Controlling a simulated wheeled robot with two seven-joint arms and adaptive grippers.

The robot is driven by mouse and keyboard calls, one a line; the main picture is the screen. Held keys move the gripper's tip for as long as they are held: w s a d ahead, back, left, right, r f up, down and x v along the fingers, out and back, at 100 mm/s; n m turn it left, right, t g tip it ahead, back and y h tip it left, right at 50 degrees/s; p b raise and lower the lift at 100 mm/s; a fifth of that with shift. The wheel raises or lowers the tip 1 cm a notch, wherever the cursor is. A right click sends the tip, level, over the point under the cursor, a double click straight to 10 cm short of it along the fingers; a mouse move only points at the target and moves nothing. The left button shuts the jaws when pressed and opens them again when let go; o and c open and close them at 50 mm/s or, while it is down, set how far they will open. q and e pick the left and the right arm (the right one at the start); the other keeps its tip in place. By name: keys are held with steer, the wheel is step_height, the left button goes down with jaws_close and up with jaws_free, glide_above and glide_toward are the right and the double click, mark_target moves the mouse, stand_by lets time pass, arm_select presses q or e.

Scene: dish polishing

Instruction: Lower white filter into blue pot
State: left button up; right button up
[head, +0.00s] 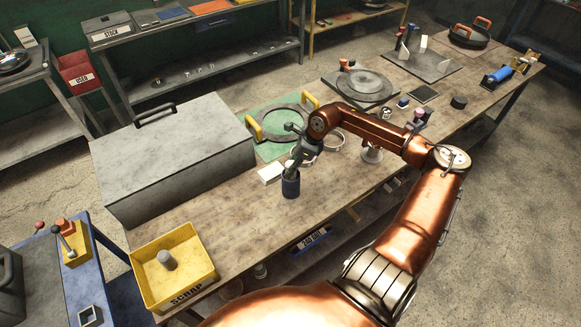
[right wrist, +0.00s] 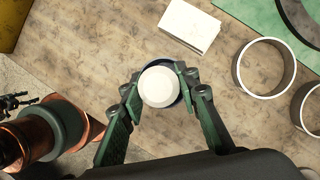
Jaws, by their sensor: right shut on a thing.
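The white filter (right wrist: 158,87) shows as a round pale disc between the fingers of my right gripper (right wrist: 161,79) in the right wrist view. The gripper is shut on it. The dark blue rim of the pot shows around and behind the filter there. In the head view the blue pot (head: 290,187) stands upright on the bench, and my right gripper (head: 292,166) points down directly over its mouth. The filter is hidden in the head view. I cannot tell how deep the filter sits relative to the rim. My left gripper is not in view.
A white block (head: 270,172) lies just left of the pot. Pale rings (right wrist: 262,68) lie to the right in the wrist view. A large grey box (head: 175,155) and a yellow scrap bin (head: 205,250) stand left. A green mat (head: 248,110) lies behind.

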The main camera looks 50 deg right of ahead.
steer(key=shift+f+b, duration=0.35)
steer(key=shift+f, duration=0.25)
stand_by(0.4)
steer(key=o, duration=1.2)
steer(key=shift+o, duration=0.2)
steer(key=v, duration=1.2)
steer(key=shift+w, duration=0.15)
